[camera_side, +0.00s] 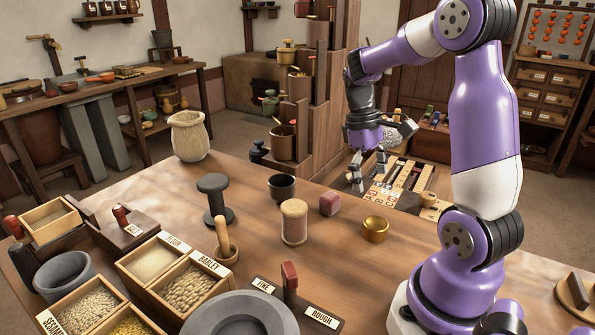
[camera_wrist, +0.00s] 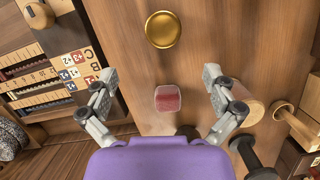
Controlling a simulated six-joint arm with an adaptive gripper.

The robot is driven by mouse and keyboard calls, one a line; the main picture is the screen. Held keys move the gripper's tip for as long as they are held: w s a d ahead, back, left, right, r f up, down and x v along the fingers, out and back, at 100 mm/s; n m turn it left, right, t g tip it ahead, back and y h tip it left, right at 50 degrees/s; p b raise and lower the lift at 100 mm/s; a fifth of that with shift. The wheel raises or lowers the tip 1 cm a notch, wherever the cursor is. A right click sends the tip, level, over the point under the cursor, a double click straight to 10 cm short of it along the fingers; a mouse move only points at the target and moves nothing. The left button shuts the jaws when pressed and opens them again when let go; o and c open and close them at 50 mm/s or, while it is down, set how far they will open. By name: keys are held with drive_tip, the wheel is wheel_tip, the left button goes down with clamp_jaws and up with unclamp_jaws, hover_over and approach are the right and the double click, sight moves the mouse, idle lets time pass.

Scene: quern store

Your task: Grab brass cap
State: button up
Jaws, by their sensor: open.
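The brass cap (camera_side: 375,229) is a small round golden cup-like piece on the wooden table, near my arm's base. It also shows in the wrist view (camera_wrist: 162,30), at the top centre, beyond my fingertips. My gripper (camera_side: 368,172) hangs above the table's far edge, behind and above the cap, apart from it. In the wrist view my gripper (camera_wrist: 160,88) is open and empty, its fingers spread wide. A pink-red block (camera_wrist: 168,98) shows between the fingers below it, and it stands on the table left of the cap in the side view (camera_side: 330,203).
A thread spool (camera_side: 294,222), a dark cup (camera_side: 282,187) and a black spool-shaped piece (camera_side: 214,199) stand left of the block. Grain boxes (camera_side: 191,287) and a grey stone quern (camera_side: 240,318) fill the front left. The table around the cap is clear.

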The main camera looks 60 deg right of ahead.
sight(375, 222)
drive_tip(key=x, duration=0.4)
drive_tip(key=shift+s, duration=0.1)
drive_tip(key=x, duration=0.6)
drive_tip(key=shift+a+f, duration=0.25)
drive_tip(key=c, duration=1.2)
